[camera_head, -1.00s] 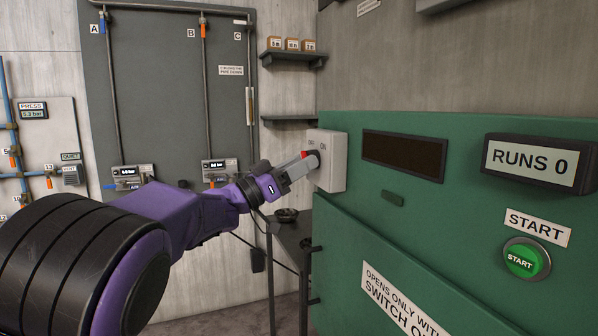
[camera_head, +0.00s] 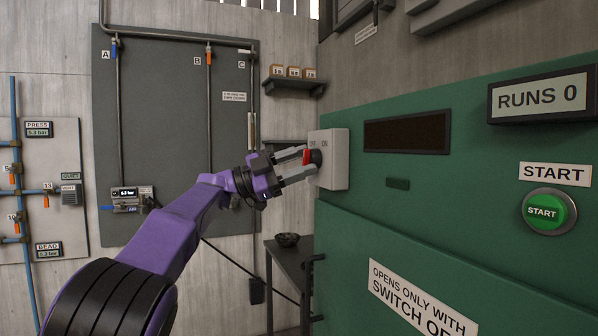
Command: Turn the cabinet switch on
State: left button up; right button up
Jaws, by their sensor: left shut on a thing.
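The cabinet switch (camera_head: 340,165) is a pale box on the left edge of the green cabinet front, marked OFF on its left and ON on its right. Its dark knob (camera_head: 317,158) has a red part facing left, below the OFF mark. My left gripper (camera_head: 306,163) comes from the left, its two grey fingers one above the other, shut on the knob. The fingers partly hide the knob, so its exact angle is hard to tell. My right gripper is not in view.
The green cabinet (camera_head: 440,220) carries a dark display window (camera_head: 407,132), a RUNS 0 display (camera_head: 540,97) and a green START button (camera_head: 547,211). A small dark table (camera_head: 285,258) with a bowl (camera_head: 287,239) stands below the switch. A shelf (camera_head: 293,84) is above it.

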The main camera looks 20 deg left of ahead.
pick_arm(q)
jog(key=shift+w+a+r+m+g+y+p, duration=0.2)
jog(key=shift+m+g+p, duration=0.45)
jog(key=shift+m, duration=1.3)
jog(key=shift+s+d+m+g+y+p, duration=0.1)
jog(key=shift+m+g+y+p, duration=0.25)
jog(key=shift+m+g, duration=1.1)
jog(key=shift+m+t, duration=0.5)
jog(key=shift+m, duration=0.1)
jog(key=o, duration=1)
jog(key=shift+o, duration=0.2)
jog(key=b+v, duration=0.1)
jog(key=v, duration=0.9)
jog(key=shift+a, duration=0.2)
jog(key=shift+f, duration=0.15)
